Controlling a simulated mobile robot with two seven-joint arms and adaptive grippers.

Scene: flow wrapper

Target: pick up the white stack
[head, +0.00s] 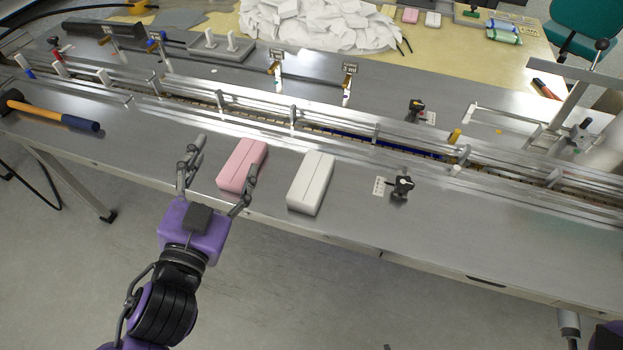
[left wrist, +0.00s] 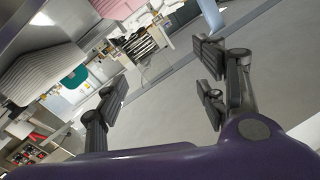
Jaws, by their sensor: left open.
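The white stack (head: 311,183) lies on the steel table in front of the conveyor, right of the pink stack (head: 242,165). My left gripper (head: 226,156) is open at the table's front edge. In the head view one finger is left of the pink stack and the other overlaps its right side; I cannot tell if they touch. The gripper is apart from the white stack. In the left wrist view the open fingers (left wrist: 162,90) have nothing between them. A ribbed white block (left wrist: 45,72), seemingly the white stack, is at left, and the pink stack (left wrist: 118,8) at top.
The conveyor rail (head: 300,118) runs behind the stacks. A black knob (head: 402,187) stands right of the white stack. A hammer (head: 50,114) lies at the far left. The table front (head: 500,250) right of the knob is clear.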

